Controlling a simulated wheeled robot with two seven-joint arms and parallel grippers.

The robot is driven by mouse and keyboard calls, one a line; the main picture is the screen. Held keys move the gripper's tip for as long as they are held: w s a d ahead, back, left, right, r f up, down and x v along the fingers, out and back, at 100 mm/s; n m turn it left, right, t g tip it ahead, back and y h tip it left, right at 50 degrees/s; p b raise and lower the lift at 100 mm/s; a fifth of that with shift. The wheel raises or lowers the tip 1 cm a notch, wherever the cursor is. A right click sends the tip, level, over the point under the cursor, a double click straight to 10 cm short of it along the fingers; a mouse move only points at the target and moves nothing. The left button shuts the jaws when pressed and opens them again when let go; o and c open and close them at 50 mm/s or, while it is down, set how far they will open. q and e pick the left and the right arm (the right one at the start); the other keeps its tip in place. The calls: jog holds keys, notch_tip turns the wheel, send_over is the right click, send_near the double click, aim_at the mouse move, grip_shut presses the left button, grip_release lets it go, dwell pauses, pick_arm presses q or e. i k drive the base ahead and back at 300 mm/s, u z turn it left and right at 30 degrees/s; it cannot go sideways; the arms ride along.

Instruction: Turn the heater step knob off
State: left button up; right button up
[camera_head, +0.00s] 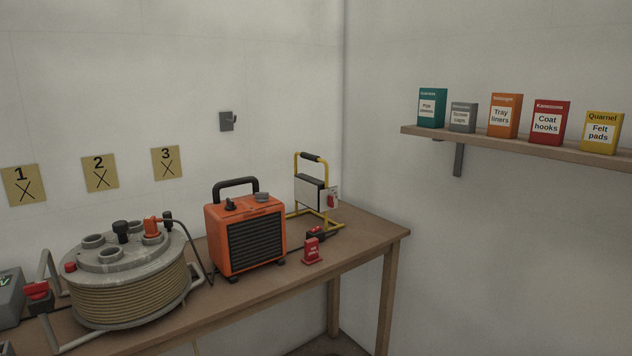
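An orange heater (244,238) with a black front grille and a black top handle stands upright on the wooden table. On its top are a black knob (230,204) at the left and a grey round knob (261,197) at the right. Which of these is the step knob, and its setting, I cannot tell at this size. Neither of my grippers shows in the head view.
A large cable reel (128,285) with plugs on top stands left of the heater on the table (372,235). A yellow-framed work lamp (310,193) and a red tag block (312,251) are at its right. A wall shelf (545,148) holds several boxes.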

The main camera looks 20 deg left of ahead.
aim_at(230, 205)
jog(key=u, duration=0.15)
jog(key=i, duration=1.5)
jog(key=u, duration=0.65)
